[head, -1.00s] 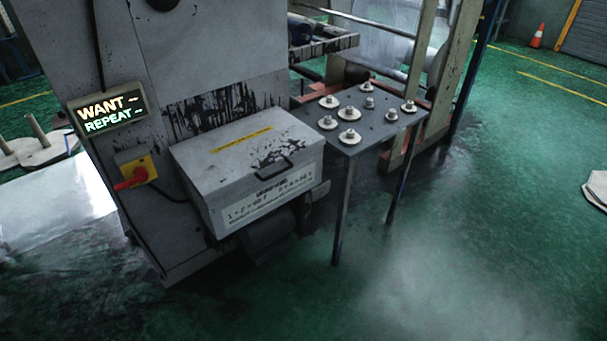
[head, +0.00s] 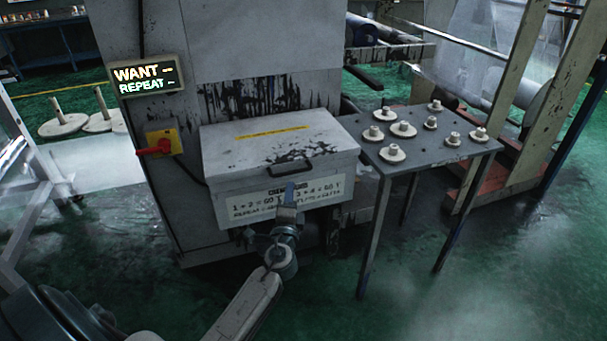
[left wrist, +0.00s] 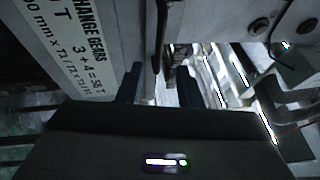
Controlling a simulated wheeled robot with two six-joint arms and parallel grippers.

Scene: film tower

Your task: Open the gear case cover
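The gear case is a grey box with a printed label (head: 290,198) on its front. Its cover (head: 250,140) is down and shut, with a yellow strip and dark stains on top. A dark handle (head: 288,157) sits at the cover's front edge. My left gripper (head: 289,193) is in front of the label, below the handle, and does not hold it. In the left wrist view its two dark fingers (left wrist: 158,88) stand apart with a gap between them, and the label (left wrist: 72,50) shows at upper left. My right gripper is not in view.
A metal table (head: 430,152) with several gears stands right of the case. A red switch on a yellow plate (head: 160,145) and a lit WANT/REPEAT sign (head: 146,76) are at the left. Green floor (head: 480,290) lies open at the front right.

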